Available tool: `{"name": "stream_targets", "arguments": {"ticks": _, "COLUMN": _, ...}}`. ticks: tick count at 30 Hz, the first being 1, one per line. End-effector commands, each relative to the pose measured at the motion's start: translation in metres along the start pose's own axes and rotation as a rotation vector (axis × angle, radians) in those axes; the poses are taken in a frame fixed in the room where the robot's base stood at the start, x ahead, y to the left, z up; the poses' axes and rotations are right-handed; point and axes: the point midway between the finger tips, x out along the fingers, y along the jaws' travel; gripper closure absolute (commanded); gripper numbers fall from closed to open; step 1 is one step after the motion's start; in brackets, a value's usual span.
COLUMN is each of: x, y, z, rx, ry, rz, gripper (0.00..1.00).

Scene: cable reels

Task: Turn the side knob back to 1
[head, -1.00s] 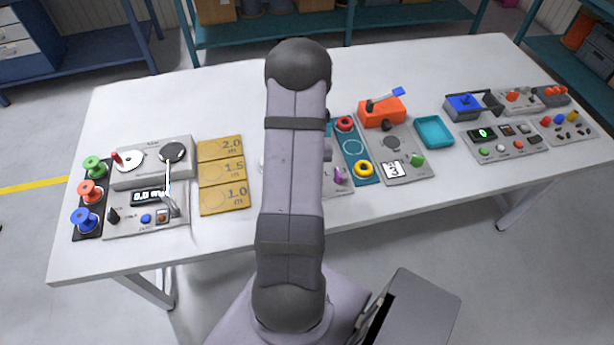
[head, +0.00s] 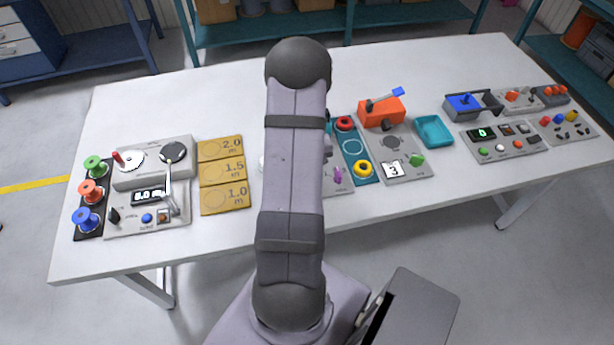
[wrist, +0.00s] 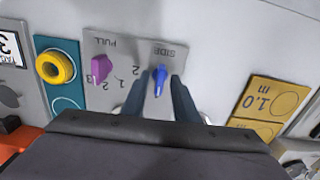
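The side knob (wrist: 160,80) is a small blue pointer knob on a grey panel (wrist: 150,50), under the label "SIDE" in the wrist view. Its long axis runs roughly up and down in that picture. A "2" is printed to its left; other digits near it may be hidden. My gripper (wrist: 161,84) is open, with its dark fingers on either side of the blue knob and visible gaps to it. In the head view my arm hides the blue knob and the gripper. The magenta pull knob (wrist: 102,69) stands beside it, with several digits around it.
A teal board with a yellow ring (wrist: 55,67) lies to the left in the wrist view. Wooden length plates (wrist: 262,104) lie to the right. In the head view an orange box with a blue lever (head: 382,111) stands further right. Bare white table lies behind the panels.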

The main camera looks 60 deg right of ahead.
Motion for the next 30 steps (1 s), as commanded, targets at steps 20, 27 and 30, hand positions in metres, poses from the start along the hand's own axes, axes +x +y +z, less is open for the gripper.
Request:
{"name": "stream_targets", "arguments": {"ticks": 20, "x": -0.067, "y": 0.0, "z": 0.0, "rx": 0.001, "ry": 0.0, "rz": 0.0, "gripper": 0.73}}
{"name": "stream_targets", "arguments": {"ticks": 27, "x": -0.066, "y": 0.0, "z": 0.0, "rx": 0.001, "ry": 0.0, "rz": 0.0, "gripper": 0.73}}
{"name": "stream_targets", "arguments": {"ticks": 30, "x": -0.066, "y": 0.0, "z": 0.0, "rx": 0.006, "ry": 0.0, "rz": 0.0, "gripper": 0.73}}
